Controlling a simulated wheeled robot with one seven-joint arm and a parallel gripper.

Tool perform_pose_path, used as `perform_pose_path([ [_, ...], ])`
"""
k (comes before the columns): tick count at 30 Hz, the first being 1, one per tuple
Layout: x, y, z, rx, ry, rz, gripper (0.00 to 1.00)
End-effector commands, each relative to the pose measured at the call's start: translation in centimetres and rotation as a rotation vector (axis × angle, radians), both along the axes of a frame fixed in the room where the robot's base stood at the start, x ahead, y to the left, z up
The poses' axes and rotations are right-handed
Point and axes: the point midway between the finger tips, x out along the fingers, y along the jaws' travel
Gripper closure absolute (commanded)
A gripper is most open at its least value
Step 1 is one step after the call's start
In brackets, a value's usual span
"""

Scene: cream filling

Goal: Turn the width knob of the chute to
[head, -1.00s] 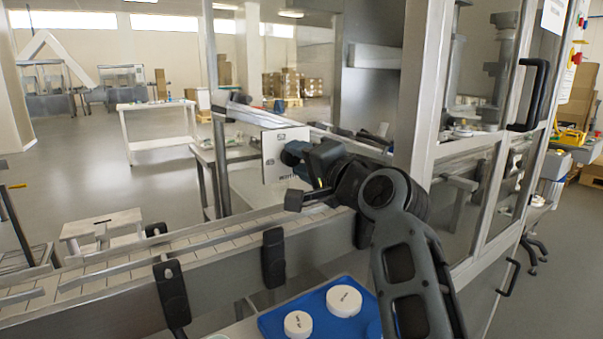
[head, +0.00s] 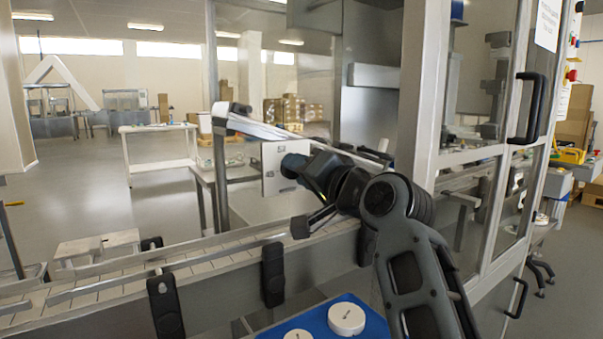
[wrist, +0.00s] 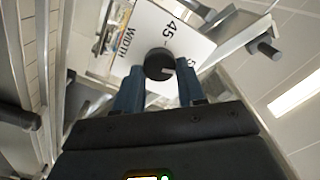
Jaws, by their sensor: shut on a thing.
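The width knob (wrist: 158,64) is a dark round knob on a white plate (wrist: 150,28) in the wrist view. The plate is printed with "WIDTH", "45" and another number partly hidden by a finger. A light mark on the knob's face lies toward its lower right. My gripper (wrist: 157,84) has its two blue fingers on either side of the knob and is shut on it. In the head view my gripper (head: 292,166) is at the white plate (head: 270,178), on the chute's near end; the knob itself is hidden there by the fingers.
A tiled conveyor (head: 215,250) with metal rails and black brackets (head: 273,274) runs below the plate. A blue tray (head: 318,321) with white round tubs (head: 346,319) is at the bottom. A glazed metal cabinet frame (head: 424,110) stands close on the right.

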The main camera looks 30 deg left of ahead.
Motion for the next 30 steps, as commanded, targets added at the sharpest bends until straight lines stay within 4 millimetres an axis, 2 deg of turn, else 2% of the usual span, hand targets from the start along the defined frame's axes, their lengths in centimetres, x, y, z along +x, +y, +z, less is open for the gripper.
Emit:
perform_pose_path([
  [5,-0.1,0.1,-0.4,-0.005,0.004,0.003,0.91],
  [6,-0.1,0.1,-0.4,-0.005,0.005,0.003,0.57],
  [13,0.0,0.0,-0.2,-0.002,0.003,0.001,0.35],
  [23,-0.2,-0.5,-0.1,0.001,0.002,0.000,0.35],
  [30,-1.5,-3.9,-0.2,0.000,0.003,-0.001,0.35],
])
